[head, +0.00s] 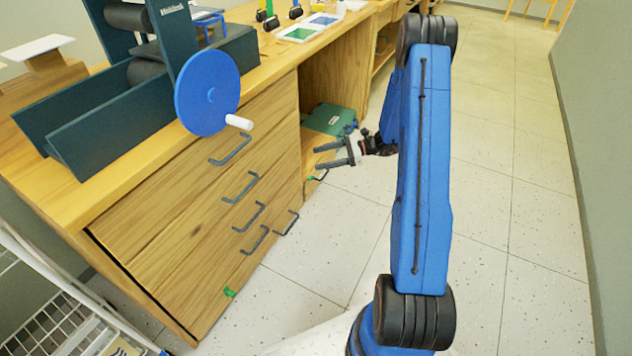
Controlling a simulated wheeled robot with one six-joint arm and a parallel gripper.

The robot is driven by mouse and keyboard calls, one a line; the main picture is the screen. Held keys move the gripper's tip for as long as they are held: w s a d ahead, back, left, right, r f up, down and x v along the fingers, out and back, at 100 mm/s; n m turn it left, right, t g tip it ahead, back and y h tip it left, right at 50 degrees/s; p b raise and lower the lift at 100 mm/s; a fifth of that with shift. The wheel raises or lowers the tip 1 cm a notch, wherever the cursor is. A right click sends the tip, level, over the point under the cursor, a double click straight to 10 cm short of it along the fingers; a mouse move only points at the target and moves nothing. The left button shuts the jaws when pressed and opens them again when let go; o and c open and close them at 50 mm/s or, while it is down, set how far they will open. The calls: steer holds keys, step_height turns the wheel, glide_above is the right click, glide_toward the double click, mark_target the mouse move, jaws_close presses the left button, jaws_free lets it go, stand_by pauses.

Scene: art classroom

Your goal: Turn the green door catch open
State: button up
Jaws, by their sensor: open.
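A small green catch (229,292) sits low on the wooden cabinet front, near its bottom edge. A second small green piece (312,178) shows by a dark handle at the cabinet's far end, just below my gripper; I cannot tell which of the two is the door catch, nor how either is turned. My gripper (317,157) is open and empty, its two dark fingers pointing left toward the cabinet's far end. It looks close to the second green piece, but I cannot tell whether they touch. It is well apart from the low catch.
The wooden cabinet (165,225) has several dark bar handles. A press with a blue wheel (207,93) and white knob overhangs its front. A green board (329,119) lies in the open bay beyond. A wire rack (50,325) stands at lower left. Tiled floor (510,200) is clear at right.

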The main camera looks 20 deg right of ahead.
steer(key=w+d+f+m+t, duration=0.3)
steer(key=d+f+m+t, duration=0.3)
steer(key=f, duration=0.7)
steer(key=m+t+h, duration=0.3)
steer(key=m, duration=0.3)
glide_toward(312, 178)
steer(key=x, duration=0.7)
steer(key=shift+w+a+f, duration=0.15)
steer(key=shift+w+a, duration=0.1)
steer(key=shift+w, duration=0.05)
steer(key=c, duration=1.1)
